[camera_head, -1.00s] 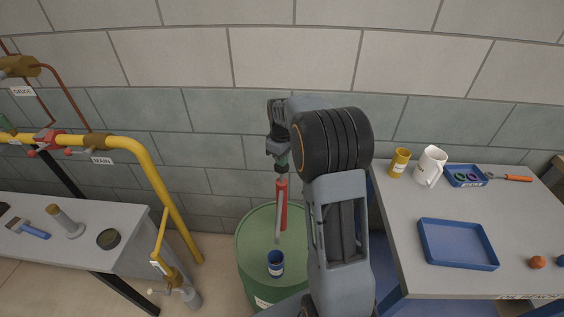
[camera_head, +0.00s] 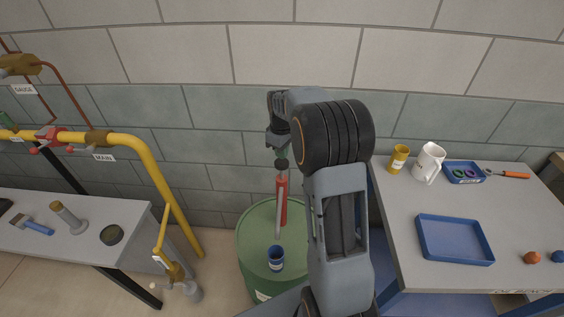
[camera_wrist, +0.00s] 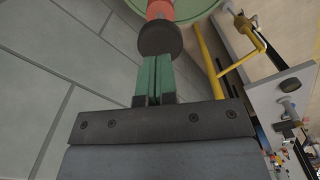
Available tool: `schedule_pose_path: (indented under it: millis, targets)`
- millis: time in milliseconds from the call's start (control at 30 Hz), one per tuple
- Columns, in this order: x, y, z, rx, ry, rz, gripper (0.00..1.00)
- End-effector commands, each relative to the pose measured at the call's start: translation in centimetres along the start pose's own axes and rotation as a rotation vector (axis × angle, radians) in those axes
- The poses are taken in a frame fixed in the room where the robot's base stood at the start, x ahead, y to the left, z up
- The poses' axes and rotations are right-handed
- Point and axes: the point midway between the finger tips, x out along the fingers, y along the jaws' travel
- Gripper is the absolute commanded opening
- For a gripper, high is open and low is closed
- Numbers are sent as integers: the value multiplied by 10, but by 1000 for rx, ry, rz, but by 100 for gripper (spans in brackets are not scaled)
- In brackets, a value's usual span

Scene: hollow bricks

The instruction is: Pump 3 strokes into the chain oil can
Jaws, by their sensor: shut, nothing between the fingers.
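The red pump (camera_head: 282,200) stands upright on the green drum (camera_head: 250,240), with a grey spout tube along its front. Its dark round knob (camera_head: 282,164) is on top and shows large in the wrist view (camera_wrist: 160,38). The blue can with a pale label (camera_head: 276,259) stands on the drum below the spout; its contents are too small to tell. My gripper (camera_head: 281,154) is shut and empty, pointing down just above the knob. Its green fingers (camera_wrist: 154,62) end at the knob in the wrist view; I cannot tell whether they touch it.
On the right bench are a blue tray (camera_head: 455,258), a yellow container (camera_head: 398,160), a white jug (camera_head: 430,161) and a small blue tray of rings (camera_head: 464,166). Yellow pipework (camera_head: 150,165) stands left of the drum. The left bench (camera_head: 85,255) holds a brush (camera_head: 38,228).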

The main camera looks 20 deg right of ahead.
Motion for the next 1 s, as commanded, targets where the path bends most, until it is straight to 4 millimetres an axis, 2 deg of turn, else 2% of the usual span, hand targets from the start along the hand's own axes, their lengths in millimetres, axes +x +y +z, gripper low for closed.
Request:
schedule_pose_path:
  millis: [267,1000]
  targets:
    - [4,0,0,0,0,0,0]
    - [29,0,0,0,0,0,0]
